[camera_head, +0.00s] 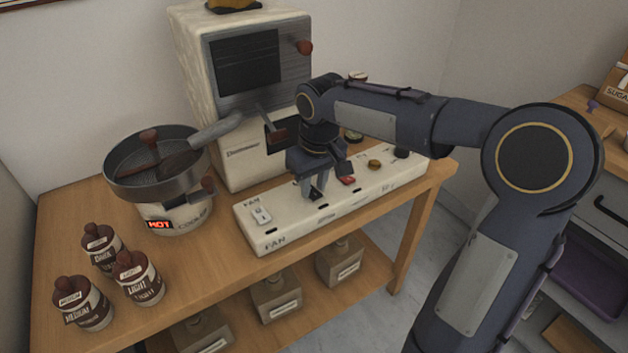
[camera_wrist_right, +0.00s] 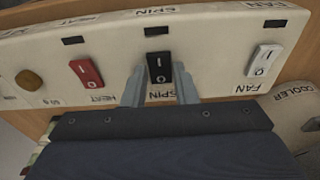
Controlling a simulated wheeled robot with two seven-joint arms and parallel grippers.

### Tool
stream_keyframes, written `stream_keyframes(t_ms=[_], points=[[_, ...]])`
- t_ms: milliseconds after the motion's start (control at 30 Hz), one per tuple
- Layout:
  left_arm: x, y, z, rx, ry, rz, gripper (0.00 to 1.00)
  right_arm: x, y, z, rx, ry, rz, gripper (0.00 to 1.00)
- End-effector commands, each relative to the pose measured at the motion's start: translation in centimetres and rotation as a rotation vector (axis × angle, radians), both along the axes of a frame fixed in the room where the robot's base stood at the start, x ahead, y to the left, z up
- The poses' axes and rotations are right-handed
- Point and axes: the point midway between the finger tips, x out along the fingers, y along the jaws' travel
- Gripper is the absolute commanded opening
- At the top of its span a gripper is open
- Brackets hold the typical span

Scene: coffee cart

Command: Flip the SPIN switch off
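The white switch panel (camera_head: 290,228) lies along the front of the wooden cart. In the right wrist view the black SPIN switch (camera_wrist_right: 159,67) sits between a white switch and a red switch. It has I and O marks, and I cannot tell which side is pressed. My right gripper (camera_head: 314,190) is over the panel at this switch, pointing down. In the right wrist view its two fingertips (camera_wrist_right: 159,86) are apart, one on each side of the switch's lower part, with nothing held. Whether they touch the panel is unclear. My left gripper is not in view.
The white FAN switch (camera_head: 261,214) and red HEAT switch (camera_wrist_right: 87,74) flank the SPIN switch. The roaster (camera_head: 245,130) stands behind the panel. The cooler pan (camera_head: 155,185) and several labelled jars (camera_head: 138,279) stand to the left. Bare cart top lies between the jars and panel.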

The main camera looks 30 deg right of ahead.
Motion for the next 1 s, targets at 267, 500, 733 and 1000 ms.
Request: stream_keyframes(t_ms=[267, 500, 733, 1000], points=[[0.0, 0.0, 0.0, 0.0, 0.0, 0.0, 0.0, 0.0, 0.0, 0.0, 0.0, 0.0, 0.0, 0.45], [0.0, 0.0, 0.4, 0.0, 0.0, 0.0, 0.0, -0.1, 0.0, 0.9, 0.0, -0.002, 0.0, 0.45], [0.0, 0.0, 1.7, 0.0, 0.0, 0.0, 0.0, -0.5, 0.0, 4.8, 0.0, -0.004, -0.001, 0.45], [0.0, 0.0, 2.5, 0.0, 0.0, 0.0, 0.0, -1.0, -0.1, 7.6, 0.0, -0.002, 0.001, 0.45]])
